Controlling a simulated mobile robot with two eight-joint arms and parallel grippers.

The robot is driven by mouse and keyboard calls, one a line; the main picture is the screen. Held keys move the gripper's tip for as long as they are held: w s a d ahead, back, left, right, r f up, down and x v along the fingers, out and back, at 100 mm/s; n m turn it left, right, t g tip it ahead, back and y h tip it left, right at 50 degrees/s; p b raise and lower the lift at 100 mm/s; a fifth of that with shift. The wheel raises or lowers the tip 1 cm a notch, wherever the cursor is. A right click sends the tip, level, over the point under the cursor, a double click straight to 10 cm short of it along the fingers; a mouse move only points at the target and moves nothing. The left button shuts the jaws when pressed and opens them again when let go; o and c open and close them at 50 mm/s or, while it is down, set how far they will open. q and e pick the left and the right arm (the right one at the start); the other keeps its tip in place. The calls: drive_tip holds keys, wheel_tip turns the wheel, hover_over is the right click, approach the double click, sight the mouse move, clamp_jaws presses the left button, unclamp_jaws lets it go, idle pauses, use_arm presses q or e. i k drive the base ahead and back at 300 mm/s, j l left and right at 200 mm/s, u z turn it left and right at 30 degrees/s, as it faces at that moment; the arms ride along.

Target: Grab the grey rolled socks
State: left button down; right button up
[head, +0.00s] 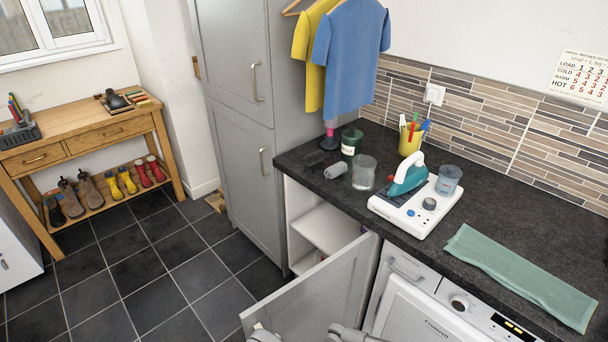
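A small grey rolled bundle (336,170), which looks like the grey rolled socks, lies on the dark worktop (400,229) near its left end. A darker, blackish item (316,160) lies just left of it; its shape is hard to make out. A clear glass (363,172) stands close to the right of the grey bundle, and a dark green jar (351,144) stands behind it. Neither gripper shows; only light grey parts, apparently of my arms, show at the bottom edge.
A white board with a teal iron (408,176) and a glass (449,180) stands mid-worktop. A green cloth (520,277) lies at right. An open cupboard door (315,292) sticks out below. Shirts (349,57) hang above the worktop. Tiled floor (165,250) is clear at left.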

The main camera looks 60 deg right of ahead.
sight(338, 168)
drive_tip(key=i+j+z, duration=0.15)
drive_tip(key=i+j, duration=0.15)
drive_tip(key=i, duration=0.3)
drive_tip(key=i+j+z, duration=0.2)
drive_tip(key=i+j, duration=0.2)
drive_tip(key=i, duration=0.2)
drive_tip(key=i+l+z, duration=0.1)
drive_tip(key=i+z, duration=0.55)
drive_tip(key=z, duration=0.25)
drive_tip(key=i+j+z, duration=0.15)
drive_tip(key=i+z, duration=0.3)
drive_tip(key=i+l+z, duration=0.1)
drive_tip(key=z, duration=0.3)
drive_tip(key=i+z, duration=0.25)
drive_tip(key=z, duration=0.15)
drive_tip(key=i+z, duration=0.15)
drive_tip(key=z, duration=0.2)
drive_tip(key=i+z, duration=0.2)
drive_tip(key=z, duration=0.2)
drive_tip(key=i+j+z, duration=0.15)
drive_tip(key=i+z, duration=0.15)
